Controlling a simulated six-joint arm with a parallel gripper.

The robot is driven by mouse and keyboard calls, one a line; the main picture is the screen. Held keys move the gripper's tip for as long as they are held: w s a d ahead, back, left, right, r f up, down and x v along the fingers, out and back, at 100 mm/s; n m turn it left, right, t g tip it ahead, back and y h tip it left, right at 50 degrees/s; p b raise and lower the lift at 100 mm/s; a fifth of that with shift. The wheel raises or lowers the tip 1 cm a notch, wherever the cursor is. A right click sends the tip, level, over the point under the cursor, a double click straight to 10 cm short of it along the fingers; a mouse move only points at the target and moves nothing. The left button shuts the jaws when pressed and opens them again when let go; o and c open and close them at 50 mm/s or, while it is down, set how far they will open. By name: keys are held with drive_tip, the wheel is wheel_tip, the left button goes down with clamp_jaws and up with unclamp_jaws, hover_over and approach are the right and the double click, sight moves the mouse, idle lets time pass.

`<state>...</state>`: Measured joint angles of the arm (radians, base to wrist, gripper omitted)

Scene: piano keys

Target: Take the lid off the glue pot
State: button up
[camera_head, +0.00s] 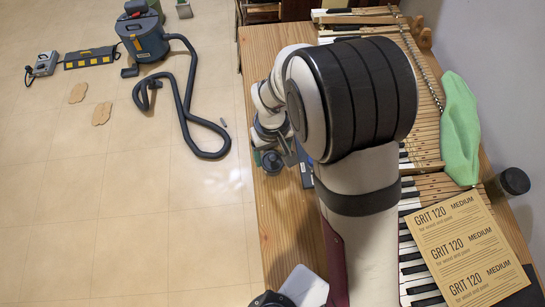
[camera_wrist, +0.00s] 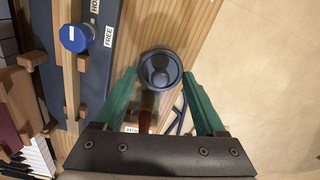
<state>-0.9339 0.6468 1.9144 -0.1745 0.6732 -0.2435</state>
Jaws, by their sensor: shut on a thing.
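The dark round lid (camera_wrist: 160,70) with a central knob sits between the green fingers of my gripper (camera_wrist: 160,78) in the wrist view. My gripper is shut on it, one finger at each side. In the head view the dark lid (camera_head: 272,163) shows beside my gripper, near the left edge of the wooden bench. The glue pot's body is not clearly visible; I cannot tell whether the lid rests on it. A reddish-brown thing (camera_wrist: 147,112) shows just below the lid in the wrist view, partly hidden.
A dark labelled tray (camera_wrist: 98,65) lies beside the lid, with a blue-capped container (camera_wrist: 76,38) near it. Piano keys (camera_head: 412,255), sandpaper sheets (camera_head: 462,250), a green cloth (camera_head: 460,130) and a dark cup (camera_head: 514,181) lie to the right. The bench (camera_head: 262,85) ends at the left above floor.

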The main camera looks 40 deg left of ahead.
drive_tip(key=shift+r, duration=0.35)
drive_tip(key=r, duration=0.2)
drive_tip(key=d+r, duration=0.1)
drive_tip(key=r, duration=0.1)
drive_tip(key=shift+w, duration=0.25)
drive_tip(key=w+d+r, duration=0.1)
drive_tip(key=d+r, duration=0.3)
drive_tip(key=d, duration=0.9)
hover_over(275, 190)
wheel_tip(275, 190, down, 8)
drive_tip(key=shift+w+d+f, duration=0.1)
wheel_tip(275, 190, down, 4)
drive_tip(key=shift+r, duration=0.1)
